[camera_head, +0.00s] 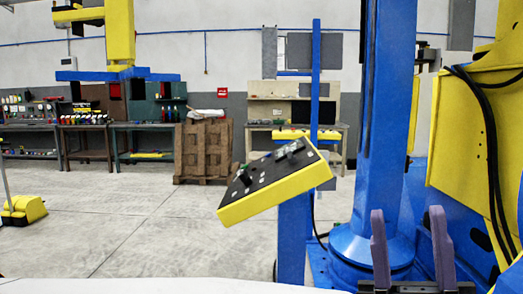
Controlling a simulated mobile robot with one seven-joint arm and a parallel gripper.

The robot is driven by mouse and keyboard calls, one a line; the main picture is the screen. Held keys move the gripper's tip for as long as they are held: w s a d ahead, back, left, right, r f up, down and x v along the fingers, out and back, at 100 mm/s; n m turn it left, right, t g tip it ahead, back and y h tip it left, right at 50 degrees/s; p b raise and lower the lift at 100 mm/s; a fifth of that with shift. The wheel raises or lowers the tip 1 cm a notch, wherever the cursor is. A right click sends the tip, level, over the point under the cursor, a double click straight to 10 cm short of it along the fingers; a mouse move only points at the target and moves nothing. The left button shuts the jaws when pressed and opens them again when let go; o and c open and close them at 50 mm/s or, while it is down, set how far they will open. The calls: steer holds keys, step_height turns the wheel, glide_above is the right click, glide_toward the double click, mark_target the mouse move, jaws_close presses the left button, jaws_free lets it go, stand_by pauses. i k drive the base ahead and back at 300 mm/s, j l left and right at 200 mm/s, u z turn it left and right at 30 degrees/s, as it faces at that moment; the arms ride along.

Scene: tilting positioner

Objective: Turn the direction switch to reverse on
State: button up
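The control box (270,196) is yellow with a black top face and hangs tilted on a blue post, left of my gripper. My gripper (407,212) shows two purple fingers at the lower right. They are upright, wide apart and empty, and clear of the box.
A thick blue column (386,110) stands behind my gripper. A yellow machine body (475,140) with black cables is at the right. Workbenches (85,128) and stacked wooden pallets (203,152) stand far back. The floor (120,215) left of the box is largely clear.

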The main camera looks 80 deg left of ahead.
mark_target(292, 158)
steer(key=u, duration=2.3)
steer(key=i+l, duration=0.25)
steer(key=i, duration=0.2)
steer(key=i+l+u, duration=0.1)
steer(key=i+l, duration=0.15)
steer(key=i, duration=0.2)
steer(key=i+l+u, duration=0.1)
steer(key=i+l, duration=0.2)
steer(key=i, duration=0.1)
